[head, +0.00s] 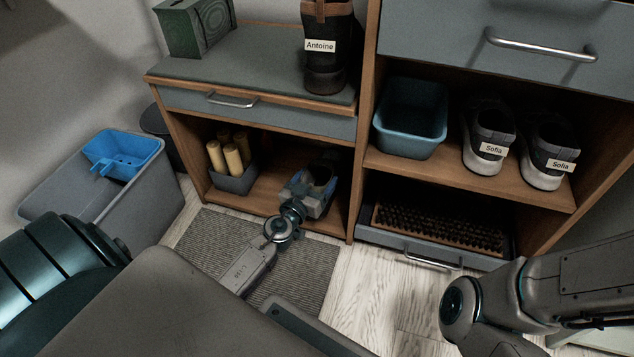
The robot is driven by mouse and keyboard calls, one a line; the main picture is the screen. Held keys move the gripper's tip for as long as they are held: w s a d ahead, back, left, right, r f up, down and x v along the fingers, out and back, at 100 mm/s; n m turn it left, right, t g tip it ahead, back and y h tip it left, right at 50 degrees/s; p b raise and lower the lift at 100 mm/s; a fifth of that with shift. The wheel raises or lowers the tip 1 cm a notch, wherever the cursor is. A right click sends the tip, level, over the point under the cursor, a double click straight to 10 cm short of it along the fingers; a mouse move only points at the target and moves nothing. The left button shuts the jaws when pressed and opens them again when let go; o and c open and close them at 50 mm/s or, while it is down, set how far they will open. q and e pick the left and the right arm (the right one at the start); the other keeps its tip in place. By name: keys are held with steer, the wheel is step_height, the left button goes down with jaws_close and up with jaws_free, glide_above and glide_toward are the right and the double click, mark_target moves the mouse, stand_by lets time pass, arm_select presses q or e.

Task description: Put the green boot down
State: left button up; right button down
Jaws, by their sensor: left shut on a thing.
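My left gripper (312,190) reaches into the lower compartment of the left cabinet, at its right side. It is shut on a dark shoe-like thing (323,172), mostly hidden behind the gripper. This fits the green boot, but I cannot make out its colour. It is low, close to the compartment floor; I cannot tell whether it touches it. My right arm comes in at the lower right, and its gripper is out of view.
A grey bin (234,182) with several tan rolls stands left of the gripper. A boot labelled Antoine (325,72) stands on the bench top (262,62). A blue bin (410,118) and Sofia shoes (487,135) fill the right shelf. A ribbed mat (215,240) lies in front.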

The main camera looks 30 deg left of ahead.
arm_select(q)
steer(key=shift+r, duration=0.15)
steer(key=shift+f+b, duration=0.25)
steer(key=shift+b, duration=0.05)
steer(key=o, duration=1.9)
steer(key=shift+r+p, duration=0.2)
steer(key=shift+p, duration=0.1)
steer(key=shift+s, duration=0.25)
steer(key=shift+s+d+f+b, duration=0.15)
steer(key=shift+s+b, duration=0.7)
steer(key=shift+s, duration=2)
steer(key=shift+s+d+r+b, duration=0.15)
steer(key=shift+s+b, duration=0.7)
steer(key=shift+s, duration=2)
